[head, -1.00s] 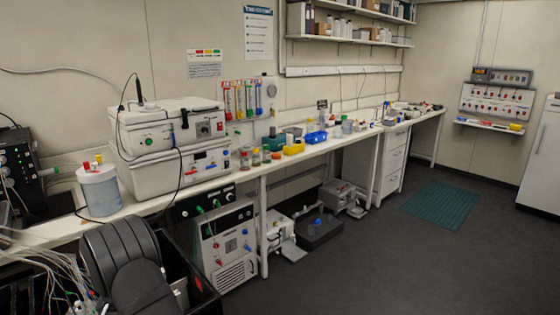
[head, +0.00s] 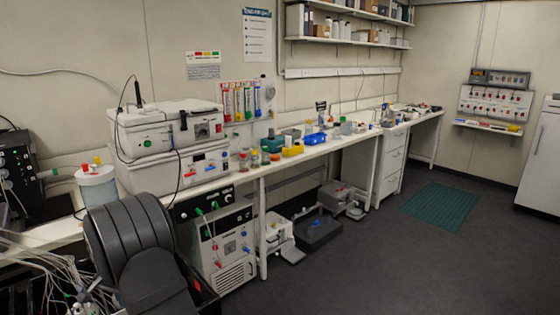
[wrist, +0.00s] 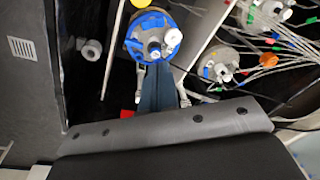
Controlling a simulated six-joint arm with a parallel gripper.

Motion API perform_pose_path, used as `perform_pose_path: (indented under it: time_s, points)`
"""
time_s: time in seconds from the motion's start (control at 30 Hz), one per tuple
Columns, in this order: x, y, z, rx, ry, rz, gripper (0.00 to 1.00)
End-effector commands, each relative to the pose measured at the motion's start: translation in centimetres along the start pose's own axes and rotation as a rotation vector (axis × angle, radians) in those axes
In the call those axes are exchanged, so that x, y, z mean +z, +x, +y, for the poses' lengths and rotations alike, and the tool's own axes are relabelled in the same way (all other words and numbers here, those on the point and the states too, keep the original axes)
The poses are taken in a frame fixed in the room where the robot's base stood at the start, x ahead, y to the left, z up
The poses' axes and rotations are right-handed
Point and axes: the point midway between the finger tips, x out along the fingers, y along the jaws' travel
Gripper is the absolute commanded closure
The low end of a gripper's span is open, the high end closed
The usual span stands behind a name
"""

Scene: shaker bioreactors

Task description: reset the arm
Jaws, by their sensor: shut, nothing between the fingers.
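My gripper (wrist: 157,66) shows in the wrist view as dark narrow fingers, shut and empty. Its tips overlap the near part of a blue-rimmed vessel top (wrist: 134,43) with white and grey fittings; I cannot tell whether they touch it. In the head view my dark arm link fills the lower left, and the gripper is hidden there.
Other vessel tops with fittings (wrist: 217,66) and many loose cables (wrist: 285,62) lie to the right in the wrist view. In the head view, a white canister (head: 97,188) stands close behind my arm, and stacked white instruments (head: 165,128) stand on the bench.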

Motion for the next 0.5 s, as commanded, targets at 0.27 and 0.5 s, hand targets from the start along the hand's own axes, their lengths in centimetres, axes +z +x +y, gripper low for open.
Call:
perform_pose_path:
  time_s: [0.27,0.5]
  points:
    - [-0.2,-4.0,1.3,-0.028,0.271,-0.031,1.0]
    - [-0.2,-5.8,2.0,-0.038,0.41,-0.052,1.0]
